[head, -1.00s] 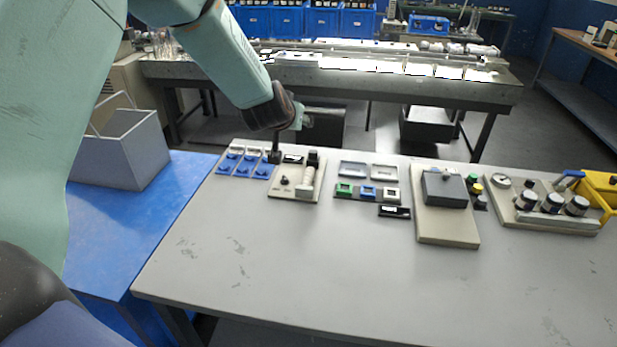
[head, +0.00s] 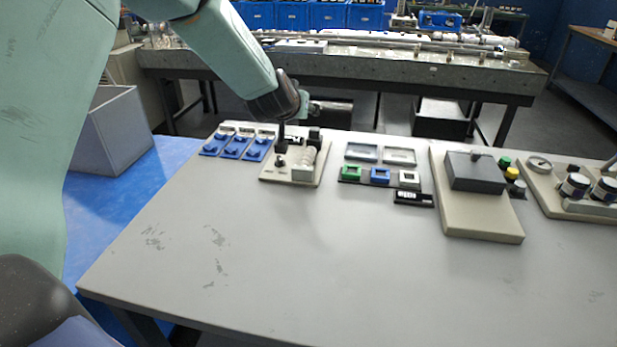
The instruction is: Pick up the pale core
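The pale core (head: 304,162), a short whitish ribbed cylinder, is on a small beige board (head: 292,180) near the far left part of the grey table. My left gripper (head: 281,145) is dark and points down at the board's back left, just left of the pale core and apart from it in the picture. Its fingers are small and seen edge-on, so their opening is unclear. A black knob on the board is just below the fingertips. My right gripper is out of view.
Blue pieces (head: 233,147) lie left of the board. Green, blue and grey square frames (head: 379,175) and a small black display (head: 413,198) lie right of it. A dark grey block (head: 475,172) is on another beige board. The table's front is clear.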

